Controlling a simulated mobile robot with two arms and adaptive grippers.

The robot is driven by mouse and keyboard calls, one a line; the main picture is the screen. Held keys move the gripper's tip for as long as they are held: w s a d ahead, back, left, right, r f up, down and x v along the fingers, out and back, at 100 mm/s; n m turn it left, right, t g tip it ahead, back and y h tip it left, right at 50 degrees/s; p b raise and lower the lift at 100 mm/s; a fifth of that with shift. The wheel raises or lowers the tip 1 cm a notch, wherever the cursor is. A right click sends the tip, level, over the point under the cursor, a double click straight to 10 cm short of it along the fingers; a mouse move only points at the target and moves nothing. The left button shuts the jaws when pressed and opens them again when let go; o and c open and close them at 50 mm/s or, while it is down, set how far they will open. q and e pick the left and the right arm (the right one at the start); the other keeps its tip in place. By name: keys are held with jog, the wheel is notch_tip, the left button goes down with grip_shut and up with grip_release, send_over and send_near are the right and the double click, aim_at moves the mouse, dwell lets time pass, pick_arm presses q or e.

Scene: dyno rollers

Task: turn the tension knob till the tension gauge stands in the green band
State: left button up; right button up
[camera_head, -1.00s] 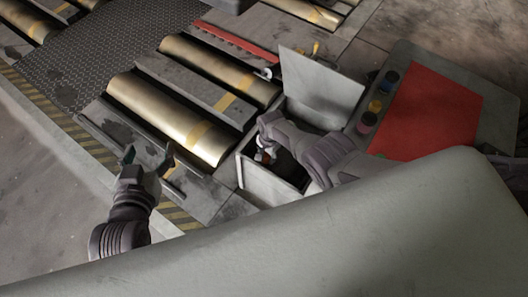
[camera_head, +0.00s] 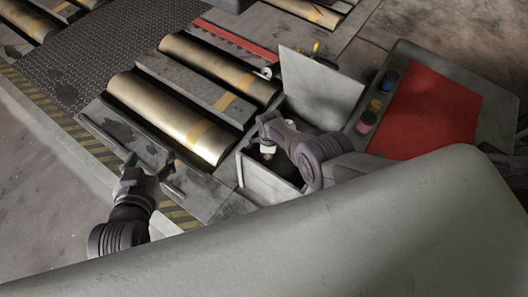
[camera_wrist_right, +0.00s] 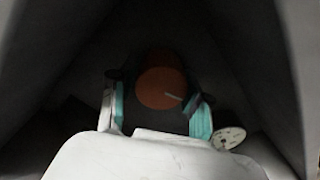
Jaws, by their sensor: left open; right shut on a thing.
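The tension knob (camera_wrist_right: 160,86) shows in the right wrist view as a round orange-red disc with a pale line at its right side. It lies between the teal-padded fingers of my right gripper (camera_wrist_right: 160,110), which is shut on it. A small white dial (camera_wrist_right: 229,138), apparently the tension gauge, is at the lower right; its needle and green band are too small to read. In the head view my right gripper (camera_head: 267,152) reaches into the open grey box (camera_head: 264,182), and the arm hides much of the inside. My left gripper (camera_head: 150,168) is open and empty beside the rollers.
The box lid (camera_head: 318,88) stands raised behind my right arm. Brass rollers (camera_head: 170,117) lie to the left. A console with a red panel (camera_head: 435,110) and several coloured buttons (camera_head: 375,106) stands at the right. Bare floor (camera_head: 40,200) is at the far left.

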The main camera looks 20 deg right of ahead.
jog(key=shift+s+d+f+m, duration=0.2)
jog(key=shift+s+m, duration=0.25)
jog(key=shift+m, duration=0.15)
jog(key=o, duration=1.2)
jog(key=shift+r, duration=0.15)
jog(key=shift+c, duration=0.2)
jog(key=shift+w+a+r, duration=0.15)
jog(key=shift+w, duration=0.05)
jog(key=shift+w+r, duration=0.1)
jog(key=shift+r, duration=0.2)
jog(key=shift+s+r, duration=0.2)
jog(key=shift+r, duration=1.55)
jog(key=shift+s+r, duration=0.2)
jog(key=shift+r, duration=1.55)
